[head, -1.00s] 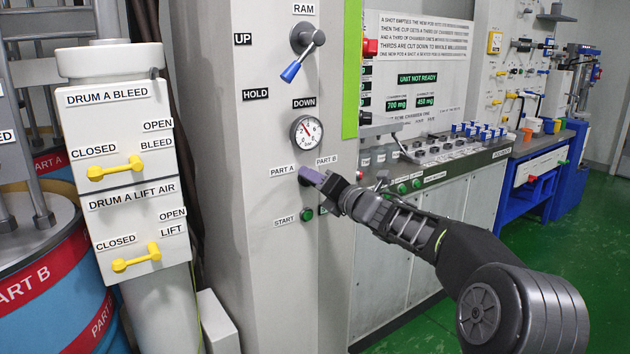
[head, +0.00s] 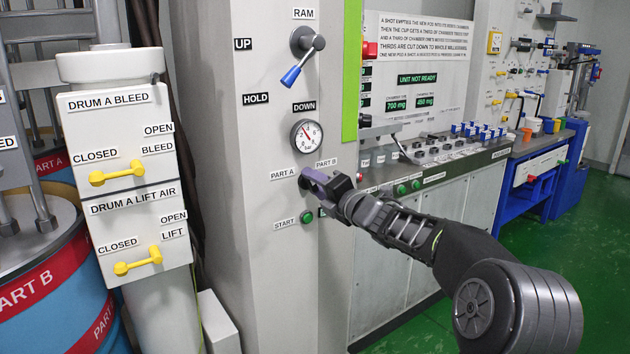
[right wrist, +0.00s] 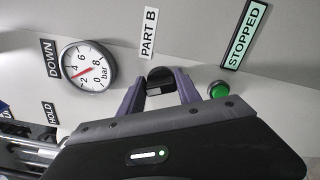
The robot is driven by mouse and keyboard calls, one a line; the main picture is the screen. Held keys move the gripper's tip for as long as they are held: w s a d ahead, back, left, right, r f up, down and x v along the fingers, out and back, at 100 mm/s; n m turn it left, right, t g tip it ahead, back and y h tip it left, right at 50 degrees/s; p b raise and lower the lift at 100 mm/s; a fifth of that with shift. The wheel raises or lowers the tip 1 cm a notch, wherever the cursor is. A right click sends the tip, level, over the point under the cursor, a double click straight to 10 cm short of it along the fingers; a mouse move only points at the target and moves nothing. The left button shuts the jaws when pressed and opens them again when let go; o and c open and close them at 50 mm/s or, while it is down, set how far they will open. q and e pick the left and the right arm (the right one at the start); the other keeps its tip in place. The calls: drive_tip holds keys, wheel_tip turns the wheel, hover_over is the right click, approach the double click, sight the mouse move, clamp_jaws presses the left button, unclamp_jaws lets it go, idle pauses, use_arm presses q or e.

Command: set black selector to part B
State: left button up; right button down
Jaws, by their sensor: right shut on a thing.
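The black selector (head: 303,182) is on the pale column's front, below the PART A (head: 283,173) and PART B (head: 326,162) labels. It is mostly hidden by my right gripper (head: 315,179) in the head view. In the right wrist view the selector (right wrist: 160,79) shows as a dark knob between the two purple fingers of my right gripper (right wrist: 159,88), which are shut on it. The PART B label (right wrist: 149,33) stands above it there; PART A is not in that view. I cannot tell which label the selector points to. My left gripper is not in view.
A green START button (head: 307,216) sits just below the selector, close to the fingers. A pressure gauge (head: 306,135) and the blue-tipped RAM lever (head: 304,52) are above. The drum A valve panel (head: 130,190) stands at the left. The green floor at right is open.

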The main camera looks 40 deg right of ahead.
drive_tip(key=m+p, duration=0.1)
drive_tip(key=m, duration=0.2)
drive_tip(key=shift+m, duration=0.4)
drive_tip(key=m+p, duration=0.2)
drive_tip(key=m, duration=0.1)
drive_tip(key=shift+f+m, duration=0.1)
drive_tip(key=shift+m, duration=0.2)
drive_tip(key=m+p, duration=0.2)
drive_tip(key=m, duration=0.1)
drive_tip(key=shift+m, duration=0.3)
drive_tip(key=shift+f+m+p, duration=0.25)
drive_tip(key=shift+m+p, duration=0.3)
drive_tip(key=shift+m, duration=0.85)
drive_tip(key=c, duration=0.8)
unclamp_jaws()
drive_tip(key=shift+c, duration=0.2)
